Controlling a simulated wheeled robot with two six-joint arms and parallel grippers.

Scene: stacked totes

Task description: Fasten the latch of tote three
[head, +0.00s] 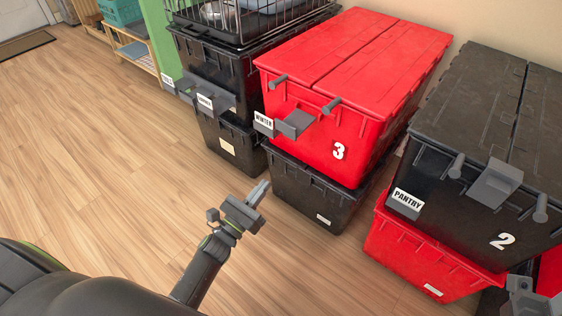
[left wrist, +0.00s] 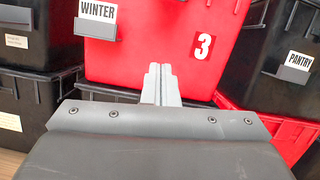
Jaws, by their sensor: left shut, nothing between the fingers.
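Tote three (head: 340,146) is red, with a white 3 and a WINTER label, on top of a black tote. Its two-part red lid (head: 355,48) lies closed. A grey latch plate (head: 295,123) juts out from its front below the lid edge, between two grey pegs. My left gripper (head: 260,190) is shut and empty, in front of the stack and apart from it, lower than the latch in the picture. In the left wrist view its fingers (left wrist: 160,75) point at the red front of tote three (left wrist: 150,65); the latch is out of view. My right gripper (head: 535,297) is partly cut off at the lower right.
A black PANTRY tote (head: 465,195) marked 2 stands on a red tote (head: 420,255) to the right. Black totes (head: 225,75) with a wire basket (head: 250,20) on top stand to the left. The wooden floor (head: 110,130) at left is clear.

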